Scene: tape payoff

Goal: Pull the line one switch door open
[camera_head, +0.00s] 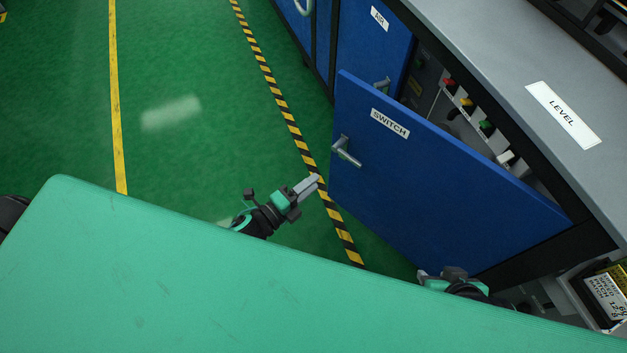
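The blue switch door (430,185) with its white SWITCH label (390,122) stands swung out from the cabinet, leaving a wide gap along its top edge. Its grey lever handle (346,151) is on the door's left side. My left gripper (312,181) is just left of the door's lower left edge and below the handle in the picture. Its grey fingers look together, with nothing seen between them, and it is apart from the handle. My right gripper (424,275) is near the bottom of the door, partly hidden behind my green body, so its fingers are unclear.
Inside the cabinet several coloured switches (467,103) show. A grey countertop (480,40) with a LEVEL label (563,114) runs above. A blue AIR door (370,45) is further back. A striped floor line (285,110) passes the door; green floor (190,60) is clear at left.

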